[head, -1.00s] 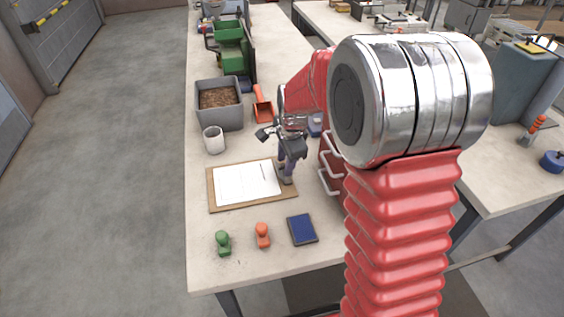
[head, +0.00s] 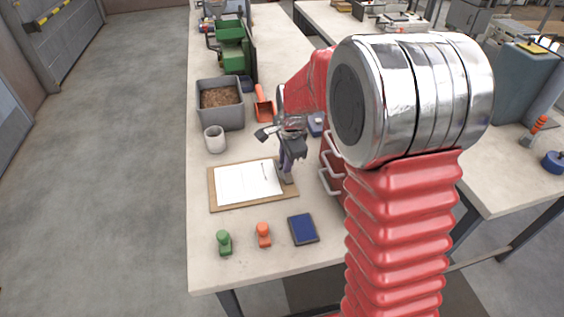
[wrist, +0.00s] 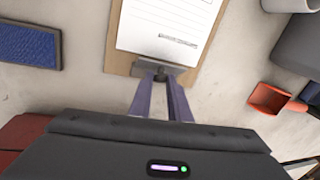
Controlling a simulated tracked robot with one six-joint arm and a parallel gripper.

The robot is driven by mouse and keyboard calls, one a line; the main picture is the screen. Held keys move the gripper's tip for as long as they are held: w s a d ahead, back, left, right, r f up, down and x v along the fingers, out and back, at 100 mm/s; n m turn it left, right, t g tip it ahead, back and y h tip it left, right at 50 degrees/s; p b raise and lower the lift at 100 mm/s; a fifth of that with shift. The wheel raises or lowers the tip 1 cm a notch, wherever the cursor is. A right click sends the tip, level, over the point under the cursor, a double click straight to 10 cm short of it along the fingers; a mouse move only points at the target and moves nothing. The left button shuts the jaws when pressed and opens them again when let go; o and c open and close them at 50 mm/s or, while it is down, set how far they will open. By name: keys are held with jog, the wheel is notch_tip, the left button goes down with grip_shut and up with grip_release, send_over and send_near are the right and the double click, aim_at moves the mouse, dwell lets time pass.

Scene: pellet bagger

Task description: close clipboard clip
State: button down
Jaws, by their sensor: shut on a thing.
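The brown clipboard (head: 252,204) lies flat on the workbench with a white sheet (head: 248,183) on it; its lower part also shows in the wrist view (wrist: 122,61). Its grey metal clip (wrist: 165,68) is at the edge nearest my gripper. My gripper (wrist: 160,78) points down at that edge, and its two purple fingers converge on the clip's middle. The fingers are shut on the clip. In the head view my gripper (head: 286,178) stands at the clipboard's right edge and hides part of the clip. Whether the clip is fully down cannot be told.
A blue pad (head: 303,229), an orange stamp (head: 263,235) and a green stamp (head: 224,242) lie in front. A white cup (head: 214,140), a grey bin of pellets (head: 220,118) and an orange scoop (head: 263,108) stand behind. A red drawer unit (head: 331,168) is close on the right.

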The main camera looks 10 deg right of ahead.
aim_at(277, 167)
jog(key=shift+h, duration=0.3)
jog(key=shift+a+h, duration=0.5)
jog(key=shift+h, duration=0.4)
jog(key=shift+a+f+n+h, duration=0.1)
jog(key=shift+a+n+h, duration=0.1)
jog(key=shift+a+h, duration=0.45)
jog(key=shift+a+f+n+h, duration=0.1)
jog(key=shift+a+n+h, duration=0.1)
jog(key=shift+h, duration=0.75)
jog(key=shift+a+f+h, duration=0.3)
jog(key=shift+a+h, duration=0.2)
jog(key=shift+h, duration=0.6)
jog(key=shift+a+f+n+h, duration=0.15)
jog(key=shift+a+f+h, duration=0.15)
jog(key=shift+h, duration=0.55)
jog(key=shift+a+f+n+h, duration=0.15)
jog(key=shift+a+f+h, duration=0.15)
jog(key=shift+h, duration=0.55)
jog(key=c, duration=1.7)
grip_release()
jog(key=shift+o, duration=0.2)
jog(key=shift+r, duration=0.1)
